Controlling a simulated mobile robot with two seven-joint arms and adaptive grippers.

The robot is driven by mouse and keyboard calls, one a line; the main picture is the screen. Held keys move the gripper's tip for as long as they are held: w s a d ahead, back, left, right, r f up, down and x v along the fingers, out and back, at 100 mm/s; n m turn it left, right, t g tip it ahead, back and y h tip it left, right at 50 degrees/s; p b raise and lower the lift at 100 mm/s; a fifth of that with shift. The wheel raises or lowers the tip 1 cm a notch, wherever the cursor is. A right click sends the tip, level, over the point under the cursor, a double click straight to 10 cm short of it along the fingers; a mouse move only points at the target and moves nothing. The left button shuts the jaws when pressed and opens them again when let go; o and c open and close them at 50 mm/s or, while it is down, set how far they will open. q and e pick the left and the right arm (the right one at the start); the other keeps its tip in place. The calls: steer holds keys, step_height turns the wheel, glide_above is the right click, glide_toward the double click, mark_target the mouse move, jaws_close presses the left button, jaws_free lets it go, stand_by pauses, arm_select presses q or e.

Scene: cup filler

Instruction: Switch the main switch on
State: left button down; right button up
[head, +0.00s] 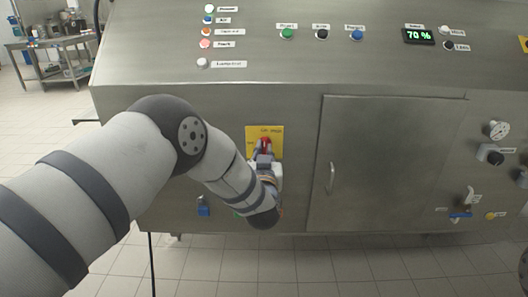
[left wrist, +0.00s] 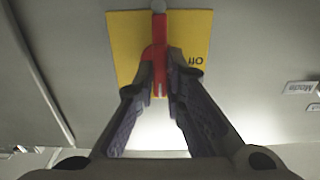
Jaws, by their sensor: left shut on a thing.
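The main switch is a red rotary handle (head: 266,142) on a yellow plate (head: 250,134) on the front of the steel machine. In the left wrist view the red handle (left wrist: 159,32) points straight up the picture across the yellow plate (left wrist: 125,40), with "Off" lettering upside down at the plate's right. My left gripper (head: 265,156) reaches the switch from below in the head view. In the left wrist view the fingers of my left gripper (left wrist: 160,66) are closed around the lower part of the handle, one on each side. My right gripper is not in view.
A closed cabinet door (head: 385,160) with a vertical handle is right of the switch. Above are several coloured buttons and a display (head: 418,36) reading 70 %. A blue padlock-like part (head: 203,207) hangs lower left. Knobs and a blue-handled valve (head: 460,216) are at right.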

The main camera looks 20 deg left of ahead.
arm_select(q)
steer(key=c, duration=1.7)
jaws_free()
steer(key=shift+o, duration=0.2)
steer(key=v, duration=1.2)
